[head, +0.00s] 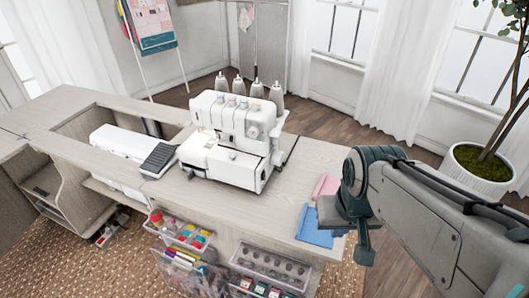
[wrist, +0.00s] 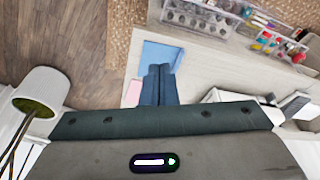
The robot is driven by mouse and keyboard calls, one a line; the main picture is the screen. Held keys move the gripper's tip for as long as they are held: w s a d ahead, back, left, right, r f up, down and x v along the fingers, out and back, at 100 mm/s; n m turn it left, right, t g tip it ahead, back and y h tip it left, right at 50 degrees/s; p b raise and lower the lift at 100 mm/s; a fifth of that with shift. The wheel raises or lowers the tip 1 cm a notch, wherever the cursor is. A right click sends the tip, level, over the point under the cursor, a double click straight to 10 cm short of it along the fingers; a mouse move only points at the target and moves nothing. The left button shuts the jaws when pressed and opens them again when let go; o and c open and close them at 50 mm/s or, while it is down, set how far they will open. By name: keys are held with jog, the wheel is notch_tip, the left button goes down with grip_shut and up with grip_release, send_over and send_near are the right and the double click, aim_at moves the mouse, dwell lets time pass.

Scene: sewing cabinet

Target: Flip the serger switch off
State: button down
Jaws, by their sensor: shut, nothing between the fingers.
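The white serger (head: 235,135) stands upright on the wood-topped sewing cabinet (head: 295,190), with several thread cones behind it. Its switch is too small to make out; I cannot tell its position. My gripper (head: 364,250) is to the right of the serger, near the cabinet's right end, clearly apart from the machine. In the wrist view my gripper (wrist: 159,70) has its two fingers together and empty, appearing over the folded blue cloth (wrist: 160,55). White machine parts show at the right edge of the wrist view, but I cannot tell which machine.
Blue cloth (head: 314,228) and pink cloth (head: 326,187) lie on the cabinet's right end. A dark grey pad (head: 158,160) is left of the serger. Clear bins (head: 270,268) hang on the cabinet's front. A potted plant (head: 480,172) stands at right. The top between serger and cloths is clear.

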aim_at(264, 175)
jog(key=w+a+f+m+y+p, duration=0.1)
jog(key=w+a+f+m, duration=0.1)
jog(key=w, duration=1.1)
jog(key=w+a+f+m+g+y+p, duration=0.1)
jog(key=w+a+f+m+y+p, duration=0.1)
jog(key=w, duration=1.2)
jog(key=shift+a+y, duration=0.3)
jog(key=shift+a, duration=0.5)
jog(key=shift+f, duration=0.15)
jog(key=x, duration=1)
jog(key=shift+s+p, duration=0.15)
jog(key=shift+p, duration=0.2)
jog(key=shift+w+a+p, duration=0.2)
jog(key=shift+w+a, duration=0.05)
jog(key=shift+a, duration=0.35)
jog(key=shift+w+a+p, duration=0.2)
jog(key=shift+w+a, duration=0.05)
jog(key=shift+a, duration=0.35)
jog(key=shift+w+a+f, duration=0.2)
jog(key=shift+w+a, duration=0.1)
jog(key=shift+a, duration=0.3)
